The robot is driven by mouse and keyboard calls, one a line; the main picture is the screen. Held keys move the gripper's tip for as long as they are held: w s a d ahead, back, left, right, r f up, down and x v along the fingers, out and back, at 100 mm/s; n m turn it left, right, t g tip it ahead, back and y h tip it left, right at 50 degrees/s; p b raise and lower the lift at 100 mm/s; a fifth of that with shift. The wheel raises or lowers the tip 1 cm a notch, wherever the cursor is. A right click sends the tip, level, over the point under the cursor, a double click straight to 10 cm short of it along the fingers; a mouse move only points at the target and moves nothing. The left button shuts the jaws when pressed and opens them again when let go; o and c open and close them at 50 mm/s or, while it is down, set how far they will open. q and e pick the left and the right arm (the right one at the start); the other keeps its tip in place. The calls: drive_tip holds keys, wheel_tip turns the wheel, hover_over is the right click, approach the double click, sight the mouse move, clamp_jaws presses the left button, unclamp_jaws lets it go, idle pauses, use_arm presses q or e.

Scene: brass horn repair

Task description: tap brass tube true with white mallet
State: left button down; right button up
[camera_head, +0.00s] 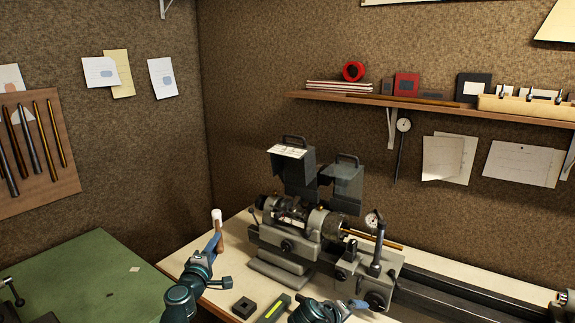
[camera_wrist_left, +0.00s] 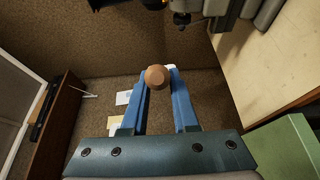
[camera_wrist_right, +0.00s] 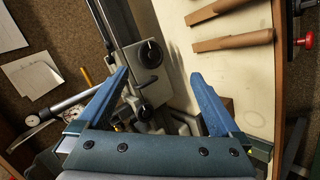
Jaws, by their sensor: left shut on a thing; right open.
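The white mallet (camera_head: 216,214) stands upright in my left gripper (camera_head: 215,243), its white head above the fingers. My left gripper is shut on its wooden handle; in the left wrist view the round brown handle end (camera_wrist_left: 157,77) shows between the fingertips. The brass tube (camera_head: 378,239) lies level in the lathe (camera_head: 290,243) and sticks out to the right of the chuck, passing behind the dial gauge (camera_head: 371,219). The left gripper and mallet are well left of the tube. My right gripper (camera_wrist_right: 160,77) is open and empty, low in front of the lathe.
A black block (camera_head: 244,307) and a dark tool with a yellow-green strip (camera_head: 273,308) lie at the bench's front. Two wooden handles (camera_wrist_right: 232,42) lie on the bench in the right wrist view. A green bench (camera_head: 90,275) stands left. A shelf (camera_head: 440,103) hangs above the lathe.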

drive_tip(key=s+a+f+g+y, duration=0.3)
drive_tip(key=s+a+f, duration=0.1)
drive_tip(key=s, duration=0.4)
drive_tip(key=s+a+f+m+g+y, duration=0.1)
drive_tip(key=s+a+f+g+y, duration=0.2)
drive_tip(key=s+a, duration=0.4)
drive_tip(key=shift+s+a+f+g+y, duration=0.15)
drive_tip(key=shift+s+f+g+y, duration=0.2)
drive_tip(key=shift+f+g, duration=0.25)
